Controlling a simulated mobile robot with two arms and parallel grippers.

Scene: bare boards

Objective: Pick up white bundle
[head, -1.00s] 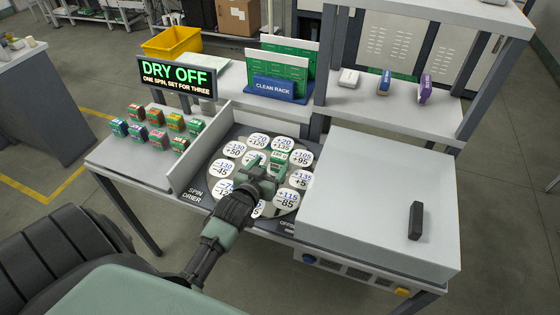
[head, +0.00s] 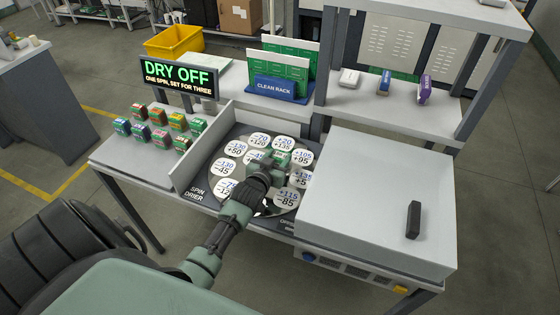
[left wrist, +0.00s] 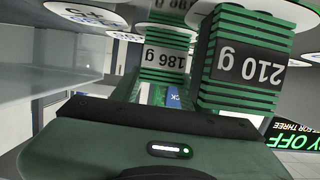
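A round turntable with white numbered discs (head: 284,143) sits in the spin drier bay (head: 232,137). A green banded bundle (head: 279,158) stands on it, just beyond my left gripper (head: 265,170). In the left wrist view, a bundle marked 186 g with a pale band (left wrist: 164,58) stands ahead of the gripper. A bundle marked 210 g with a dark band (left wrist: 250,62) stands closer, at right. My left gripper's body fills the bottom of that view; its fingertips are not clear, so I cannot tell its opening. My right gripper is not in view.
Several coloured bundles (head: 160,133) stand on the left shelf. A low wall (head: 200,160) divides it from the drier. A white lid with a black handle (head: 413,220) covers the right side. The clean rack (head: 281,88) and DRY OFF sign (head: 178,77) stand behind.

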